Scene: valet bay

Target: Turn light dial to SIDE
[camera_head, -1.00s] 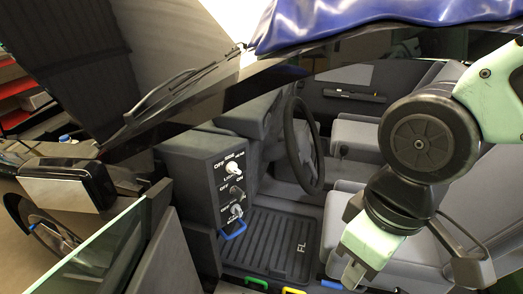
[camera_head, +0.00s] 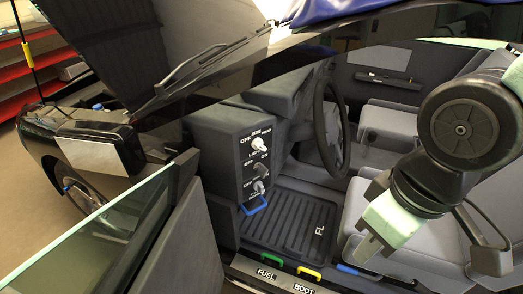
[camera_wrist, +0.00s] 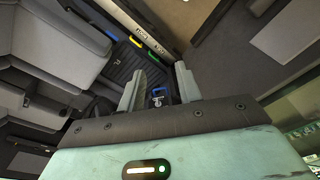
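The light dial (camera_head: 262,144) is the pale top knob on a dark control panel (camera_head: 215,165) beside the footwell. OFF, SIDE and a third, hard-to-read mark are printed above it. I cannot tell which mark it points to. A switch (camera_head: 260,169) and a lower knob (camera_head: 258,187) sit beneath it. My gripper (camera_head: 368,247) hangs over the seat side, to the right of and lower than the dial in the picture, well apart from it. In the wrist view my gripper (camera_wrist: 160,84) has its two fingers apart with nothing held. The dial is not clear there.
The steering wheel (camera_head: 329,122) stands right of the panel. A blue handle (camera_head: 255,206) juts out below the knobs. The open door (camera_head: 185,240) stands at the left front. Green, yellow and blue levers line the sill beside the floor mat (camera_head: 290,222). Seats fill the right.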

